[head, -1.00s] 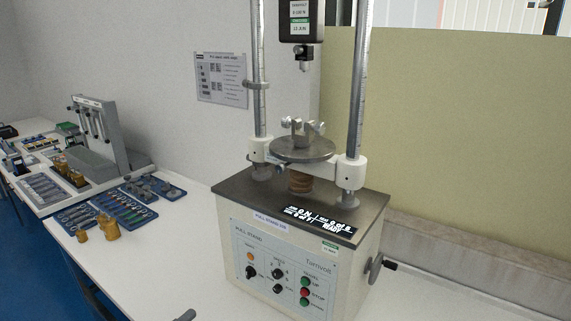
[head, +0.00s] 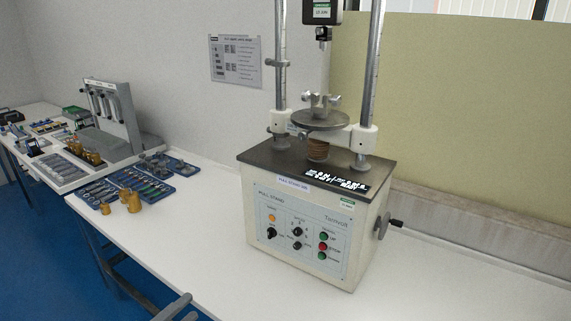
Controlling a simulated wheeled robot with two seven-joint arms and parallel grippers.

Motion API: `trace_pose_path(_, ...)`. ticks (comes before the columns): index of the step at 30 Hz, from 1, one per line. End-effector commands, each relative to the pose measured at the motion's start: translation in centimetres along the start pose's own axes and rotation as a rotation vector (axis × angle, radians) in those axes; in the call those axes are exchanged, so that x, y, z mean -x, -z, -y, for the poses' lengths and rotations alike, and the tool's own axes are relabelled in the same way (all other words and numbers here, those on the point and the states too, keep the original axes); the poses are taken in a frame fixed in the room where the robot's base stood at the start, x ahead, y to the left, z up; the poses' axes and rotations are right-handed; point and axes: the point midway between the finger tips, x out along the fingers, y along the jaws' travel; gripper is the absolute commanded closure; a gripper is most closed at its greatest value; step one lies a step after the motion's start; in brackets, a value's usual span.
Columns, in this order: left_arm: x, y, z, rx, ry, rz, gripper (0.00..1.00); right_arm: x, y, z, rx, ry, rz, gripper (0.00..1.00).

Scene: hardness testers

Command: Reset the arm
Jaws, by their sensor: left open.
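My left gripper (head: 190,307) shows at the bottom edge, left of centre, in the head view. Its two grey fingers are apart, with nothing visible between them. It is in front of the white bench's front edge, left of and nearer than the pull stand (head: 300,225). The rest of this gripper is cut off by the frame. My right gripper is not in view.
The white bench (head: 450,280) is bare right of the stand, whose crank handle (head: 390,225) sticks out to the right. Brass pieces (head: 133,203) and blue tool trays (head: 98,194) lie left. A grey rack (head: 125,125) stands behind them.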

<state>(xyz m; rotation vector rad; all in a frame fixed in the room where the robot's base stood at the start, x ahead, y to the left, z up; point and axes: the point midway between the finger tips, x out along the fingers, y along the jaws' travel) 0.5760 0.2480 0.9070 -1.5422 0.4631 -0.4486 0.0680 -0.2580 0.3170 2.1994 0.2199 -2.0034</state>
Motion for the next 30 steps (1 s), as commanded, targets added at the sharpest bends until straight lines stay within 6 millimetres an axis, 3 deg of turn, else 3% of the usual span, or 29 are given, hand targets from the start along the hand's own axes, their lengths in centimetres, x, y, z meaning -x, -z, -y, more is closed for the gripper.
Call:
trace_pose_path(11,0.7,-2.2,-5.1,0.120,-0.062,0.094,0.53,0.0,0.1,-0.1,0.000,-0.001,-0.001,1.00)
trace_pose_path(17,1.8,-3.8,-9.9,0.230,-0.119,0.180,0.53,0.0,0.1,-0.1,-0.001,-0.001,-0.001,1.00)
trace_pose_path(23,4.3,-5.2,-17.5,0.396,-0.205,0.313,0.53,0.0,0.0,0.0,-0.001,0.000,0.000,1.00)
trace_pose_path(30,10.8,-4.5,-30.9,0.684,-0.357,0.555,0.53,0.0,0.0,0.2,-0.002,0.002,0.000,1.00)
